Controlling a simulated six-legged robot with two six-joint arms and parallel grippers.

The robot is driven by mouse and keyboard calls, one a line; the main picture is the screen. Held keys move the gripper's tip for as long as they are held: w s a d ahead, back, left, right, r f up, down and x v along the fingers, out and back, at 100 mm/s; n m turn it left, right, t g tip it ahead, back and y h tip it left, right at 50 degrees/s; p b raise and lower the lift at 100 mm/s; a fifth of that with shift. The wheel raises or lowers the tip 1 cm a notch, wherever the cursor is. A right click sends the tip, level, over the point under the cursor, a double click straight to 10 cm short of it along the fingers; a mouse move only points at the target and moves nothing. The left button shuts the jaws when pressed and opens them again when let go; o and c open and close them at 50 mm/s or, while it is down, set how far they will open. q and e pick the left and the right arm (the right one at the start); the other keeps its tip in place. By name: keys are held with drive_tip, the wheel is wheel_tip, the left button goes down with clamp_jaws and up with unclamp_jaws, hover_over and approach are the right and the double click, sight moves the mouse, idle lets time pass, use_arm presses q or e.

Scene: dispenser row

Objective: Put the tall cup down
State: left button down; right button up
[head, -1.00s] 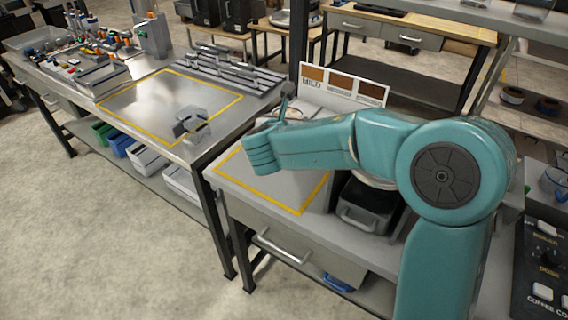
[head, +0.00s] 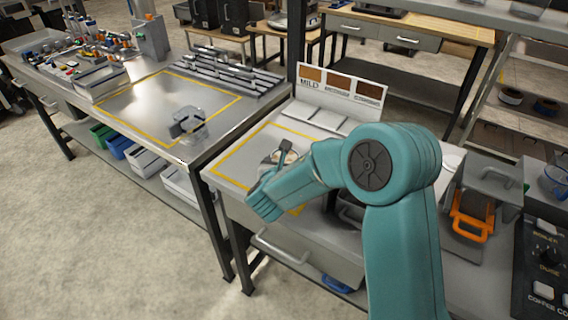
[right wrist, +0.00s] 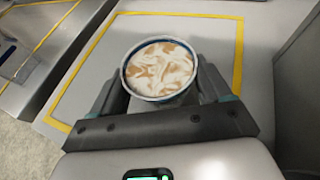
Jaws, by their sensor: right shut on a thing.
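The cup (right wrist: 160,70) shows in the right wrist view, filled with a brown and white frothy drink. My right gripper (right wrist: 160,98) is shut on it, a finger on each side. In the head view the gripper (head: 284,152) is partly hidden behind my right forearm, with a little of the cup (head: 267,156) showing beside it. The cup is over the yellow-outlined area (right wrist: 225,50) of the grey bench. I cannot tell whether its base touches the bench. My left gripper is not in view.
A card with brown swatches marked MILD (head: 341,88) stands behind the outlined area. A clear vessel with a dark handle (head: 186,124) stands on the left bench. An orange handle (head: 472,216) and a control panel (head: 545,260) are at right.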

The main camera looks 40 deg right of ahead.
drive_tip(key=shift+f+b, duration=0.2)
drive_tip(key=shift+b, duration=0.1)
drive_tip(key=o, duration=1.3)
drive_tip(key=shift+w, duration=0.1)
drive_tip(key=shift+c, duration=0.2)
drive_tip(key=shift+a+r+p, duration=0.15)
drive_tip(key=shift+r+p, duration=0.15)
drive_tip(key=shift+r, duration=0.05)
drive_tip(key=b+v, duration=0.1)
drive_tip(key=v, duration=1.1)
drive_tip(key=shift+f, duration=0.2)
